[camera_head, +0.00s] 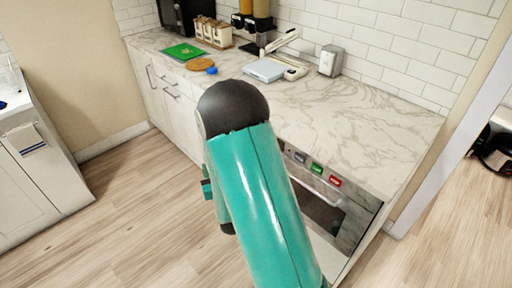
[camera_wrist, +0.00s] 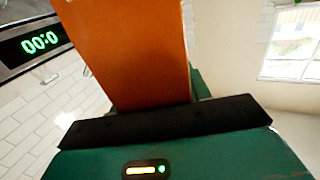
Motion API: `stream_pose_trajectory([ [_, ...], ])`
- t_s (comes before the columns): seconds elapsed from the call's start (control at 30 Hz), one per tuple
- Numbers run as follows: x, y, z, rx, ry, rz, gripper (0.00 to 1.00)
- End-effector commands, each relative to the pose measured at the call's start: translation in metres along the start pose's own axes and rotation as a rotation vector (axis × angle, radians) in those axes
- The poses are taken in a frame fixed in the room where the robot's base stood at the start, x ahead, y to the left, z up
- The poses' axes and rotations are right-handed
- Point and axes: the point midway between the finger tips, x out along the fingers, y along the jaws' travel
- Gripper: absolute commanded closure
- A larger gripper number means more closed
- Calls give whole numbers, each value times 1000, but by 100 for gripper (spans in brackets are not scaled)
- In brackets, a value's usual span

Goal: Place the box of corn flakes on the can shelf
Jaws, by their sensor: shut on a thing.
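An orange box (camera_wrist: 130,50), its printing not visible, fills the upper middle of the wrist view; I take it to be the corn flakes box. My gripper (camera_wrist: 165,112), dark green with a black edge, is shut on it at its lower end. The box's far end runs out of the top of the picture, and the fingertips are mostly hidden. In the head view my teal arm covers the middle, and the box is hidden there. No can shelf shows in either view.
A marble counter (camera_head: 370,130) runs along the tiled wall, with a green board (camera_head: 184,52), spice jars (camera_head: 213,32), a scale (camera_head: 265,69) and a napkin holder (camera_head: 330,60) on it. An oven (camera_head: 325,205) sits below. A white cabinet (camera_head: 40,180) stands left. Wooden floor (camera_head: 130,215) is clear between.

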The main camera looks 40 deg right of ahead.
Motion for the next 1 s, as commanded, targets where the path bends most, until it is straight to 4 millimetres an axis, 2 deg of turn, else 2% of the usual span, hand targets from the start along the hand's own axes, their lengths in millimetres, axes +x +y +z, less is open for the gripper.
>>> stream_pose_trajectory([
  [0.03, 4, -15, 9, 0, 0, -34, 84],
  [0.2, 14, -56, 30, -1, 1, -124, 84],
  [0.57, 30, -122, 67, -1, 2, -272, 84],
  [0.6, 30, -118, 67, 0, -1, -263, 84],
  [1.0, 27, -116, 75, -3, -20, -261, 84],
])
